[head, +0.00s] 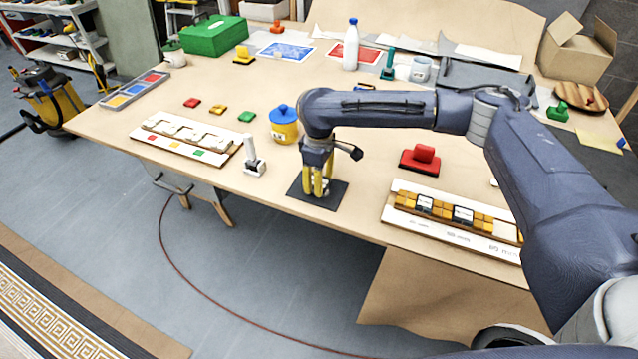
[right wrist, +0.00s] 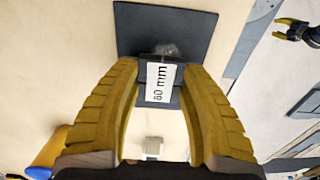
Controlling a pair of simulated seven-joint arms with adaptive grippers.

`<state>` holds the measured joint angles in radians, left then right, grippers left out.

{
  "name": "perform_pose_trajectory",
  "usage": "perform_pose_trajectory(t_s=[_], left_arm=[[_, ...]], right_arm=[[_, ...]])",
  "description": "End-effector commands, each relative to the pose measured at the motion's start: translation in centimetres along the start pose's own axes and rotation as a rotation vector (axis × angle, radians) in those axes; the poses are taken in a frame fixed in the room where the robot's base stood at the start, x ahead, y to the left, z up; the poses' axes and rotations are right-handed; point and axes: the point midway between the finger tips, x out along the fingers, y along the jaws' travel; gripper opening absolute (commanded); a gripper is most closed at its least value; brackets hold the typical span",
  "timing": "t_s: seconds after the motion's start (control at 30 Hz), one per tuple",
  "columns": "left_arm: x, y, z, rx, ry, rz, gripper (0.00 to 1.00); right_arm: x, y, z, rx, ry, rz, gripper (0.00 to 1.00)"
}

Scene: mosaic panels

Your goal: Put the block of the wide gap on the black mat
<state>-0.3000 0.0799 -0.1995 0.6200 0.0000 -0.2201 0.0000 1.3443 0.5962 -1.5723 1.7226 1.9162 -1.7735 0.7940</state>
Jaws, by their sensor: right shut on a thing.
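My right gripper (head: 318,186) points down over the black mat (head: 336,197) near the table's front edge. In the right wrist view its yellow fingers are shut on a dark block (right wrist: 159,97) with a white label that seems to read 50 or 60 mm. The black mat (right wrist: 200,32) shows behind the block. I cannot tell whether the block touches the mat. To the right lies a mosaic panel (head: 450,236) of tan tiles, with two dark spots (head: 424,203) bearing white labels. My left gripper is not seen in the head view.
A yellow jar with a blue lid (head: 284,128) and a grey-white upright tool (head: 254,160) stand left of the mat. A white panel with cutouts (head: 178,143) lies further left. A red handled block (head: 420,159) is to the right. Free table surrounds the mat.

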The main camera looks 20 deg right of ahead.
Motion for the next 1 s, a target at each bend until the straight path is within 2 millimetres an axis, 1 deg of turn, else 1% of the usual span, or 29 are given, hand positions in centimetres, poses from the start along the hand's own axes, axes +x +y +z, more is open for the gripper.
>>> perform_pose_trajectory(t_s=[0.03, 0.1, 0.5, 0.53, 0.7, 1.0], left_arm=[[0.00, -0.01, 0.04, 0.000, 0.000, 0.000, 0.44], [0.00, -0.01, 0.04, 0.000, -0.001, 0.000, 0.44], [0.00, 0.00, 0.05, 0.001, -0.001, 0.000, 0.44], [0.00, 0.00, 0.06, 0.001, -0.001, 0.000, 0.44], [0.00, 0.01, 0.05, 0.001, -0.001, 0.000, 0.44], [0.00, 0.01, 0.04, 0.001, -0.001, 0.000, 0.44]], right_arm=[[0.66, -0.08, 0.03, 0.000, -0.001, -0.002, 0.11], [1.08, -0.05, 0.01, -0.001, -0.001, -0.001, 0.11], [1.45, -0.02, 0.00, -0.001, 0.000, 0.000, 0.11], [1.49, -0.02, 0.00, -0.001, 0.000, 0.000, 0.45], [1.46, -0.02, 0.00, -0.001, 0.000, 0.000, 0.64], [1.23, -0.01, 0.00, -0.001, 0.000, 0.000, 0.64]])
